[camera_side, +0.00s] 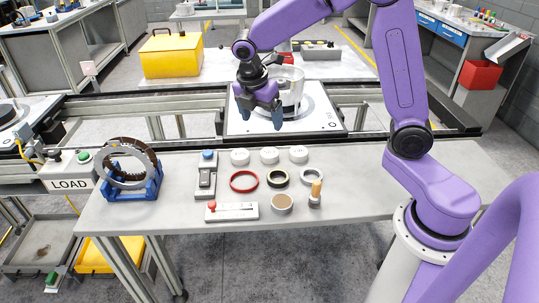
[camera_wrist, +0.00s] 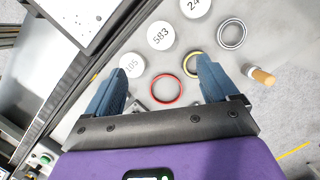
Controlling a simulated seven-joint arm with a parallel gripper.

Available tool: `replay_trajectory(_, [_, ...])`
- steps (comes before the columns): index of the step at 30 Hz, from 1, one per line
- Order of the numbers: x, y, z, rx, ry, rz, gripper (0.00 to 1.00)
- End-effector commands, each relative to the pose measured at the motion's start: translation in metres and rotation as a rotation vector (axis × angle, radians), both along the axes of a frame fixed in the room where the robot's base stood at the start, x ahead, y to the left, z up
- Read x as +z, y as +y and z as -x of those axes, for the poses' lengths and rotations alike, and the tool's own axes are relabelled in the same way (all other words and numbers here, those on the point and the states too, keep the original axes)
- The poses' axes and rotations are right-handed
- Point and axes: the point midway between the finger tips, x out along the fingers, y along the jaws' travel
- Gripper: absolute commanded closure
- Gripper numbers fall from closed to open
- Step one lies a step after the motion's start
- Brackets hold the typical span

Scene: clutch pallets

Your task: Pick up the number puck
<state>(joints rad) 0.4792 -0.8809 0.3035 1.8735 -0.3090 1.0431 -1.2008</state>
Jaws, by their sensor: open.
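Three white number pucks stand in a row on the grey table. The left one, marked 105 (camera_wrist: 132,65), also shows in the side view (camera_side: 240,157). The middle one, marked 583 (camera_wrist: 161,36), also shows in the side view (camera_side: 270,155). The right one (camera_wrist: 194,6) is cut off by the wrist frame's top edge, with 24 legible; it shows whole in the side view (camera_side: 298,154). My gripper (camera_side: 261,114) is open and empty, well above the table and behind the puck row in the side view. Its spread fingers (camera_wrist: 162,66) show in the wrist view.
A red ring (camera_side: 244,181), a dark ring with yellow (camera_side: 278,178) and a grey ring (camera_side: 311,176) lie in front of the pucks. A wooden-handled tool (camera_side: 315,193) stands at right. A white pallet (camera_side: 315,117) lies behind. A blue stand (camera_side: 130,190) holds rings at left.

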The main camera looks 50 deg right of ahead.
Motion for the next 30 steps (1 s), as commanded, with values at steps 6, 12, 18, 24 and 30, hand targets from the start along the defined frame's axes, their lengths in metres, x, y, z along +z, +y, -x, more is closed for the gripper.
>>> replay_trajectory(6, [-0.042,-0.012,-0.001,-0.003,0.005,0.001,0.13])
replay_trajectory(12, [-0.071,-0.020,-0.003,-0.002,0.004,0.001,0.13])
replay_trajectory(18, [-0.083,-0.023,-0.003,-0.002,0.000,0.000,0.13])
replay_trajectory(24, [-0.105,-0.029,-0.003,-0.003,0.003,0.001,0.13])
replay_trajectory(30, [-0.127,-0.034,-0.005,-0.002,0.001,-0.001,0.13])
